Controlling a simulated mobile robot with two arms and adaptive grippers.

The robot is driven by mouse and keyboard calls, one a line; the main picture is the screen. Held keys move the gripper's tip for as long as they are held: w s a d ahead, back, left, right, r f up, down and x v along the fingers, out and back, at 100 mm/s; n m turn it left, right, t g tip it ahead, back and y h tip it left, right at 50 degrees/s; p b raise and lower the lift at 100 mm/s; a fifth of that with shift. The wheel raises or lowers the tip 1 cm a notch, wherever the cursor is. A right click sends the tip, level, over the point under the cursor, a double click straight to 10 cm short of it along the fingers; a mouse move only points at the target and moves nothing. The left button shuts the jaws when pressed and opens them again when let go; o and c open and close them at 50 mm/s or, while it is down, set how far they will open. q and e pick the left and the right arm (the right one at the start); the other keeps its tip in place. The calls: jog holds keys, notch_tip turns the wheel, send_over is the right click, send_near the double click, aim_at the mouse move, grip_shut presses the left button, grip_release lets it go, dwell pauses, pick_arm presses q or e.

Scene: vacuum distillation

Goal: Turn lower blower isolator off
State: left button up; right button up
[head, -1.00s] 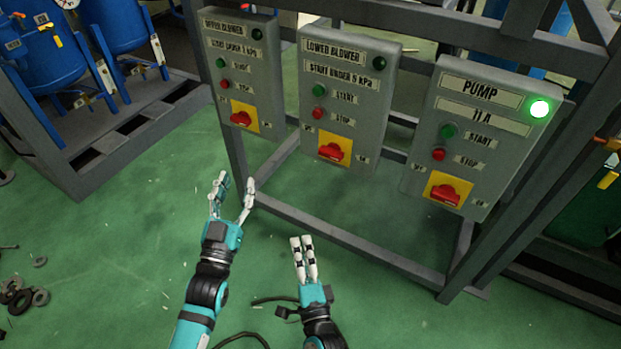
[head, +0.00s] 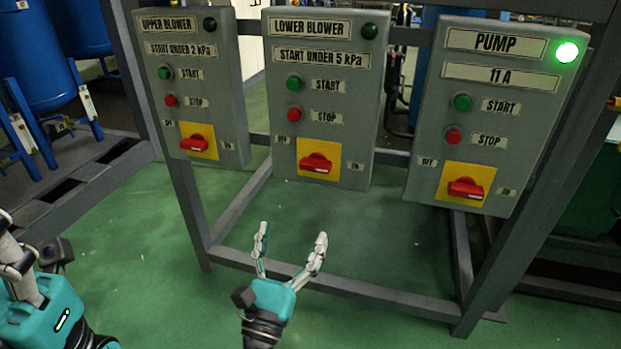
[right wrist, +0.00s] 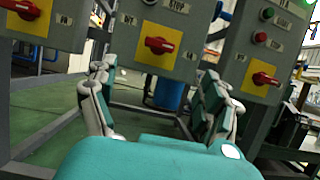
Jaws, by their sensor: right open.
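The lower blower isolator (head: 315,163) is a red rotary handle on a yellow plate, low on the middle grey box (head: 325,100). Its handle lies roughly crosswise, between an OFF label on the left and an ON label on the right. The isolator also shows in the right wrist view (right wrist: 158,45). My right gripper (head: 291,240) is open and empty, below and slightly left of the isolator, not touching it. In the right wrist view its fingers (right wrist: 160,90) are spread below the box. My left gripper (head: 20,270) is partly cut off at the lower left edge; its opening is unclear.
The upper blower box (head: 190,90) stands to the left with its own isolator (head: 197,143). The pump box (head: 490,125), its green lamp lit (head: 567,52), stands to the right with another isolator (head: 466,188). A grey frame (head: 340,290) carries the boxes; green floor lies before it.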

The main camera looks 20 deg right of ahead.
aim_at(314, 171)
jog(key=b+x, duration=0.2)
jog(key=x, duration=1.2)
jog(key=c, duration=1.2)
